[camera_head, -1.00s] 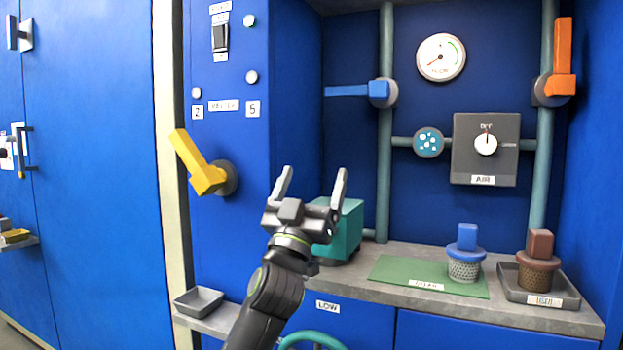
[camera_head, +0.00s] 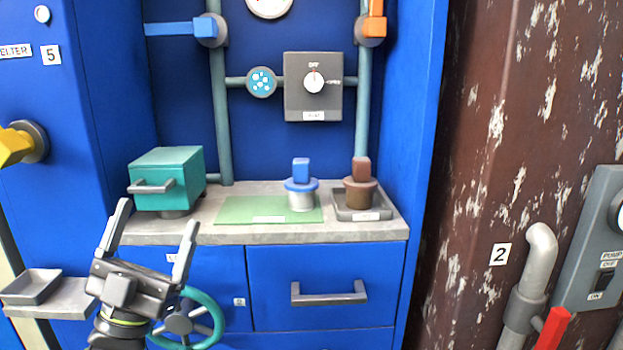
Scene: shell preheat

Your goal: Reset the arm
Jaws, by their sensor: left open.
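My left gripper (camera_head: 150,236) is open and empty, fingers pointing up, at the lower left of the head view. It appears in front of the counter's left end and the blue cabinet, just below the teal box (camera_head: 168,180) with a grey handle. The arm below it is cut off by the bottom edge. My right gripper is not in view.
A teal handwheel (camera_head: 215,322) shows right beside my gripper. A grey tray (camera_head: 32,286) sits left. On the counter (camera_head: 225,233) stand a blue-topped filter (camera_head: 301,186) and a brown one (camera_head: 361,184). A drawer handle (camera_head: 329,293), pipe (camera_head: 535,275) and red lever (camera_head: 553,328) stand farther right.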

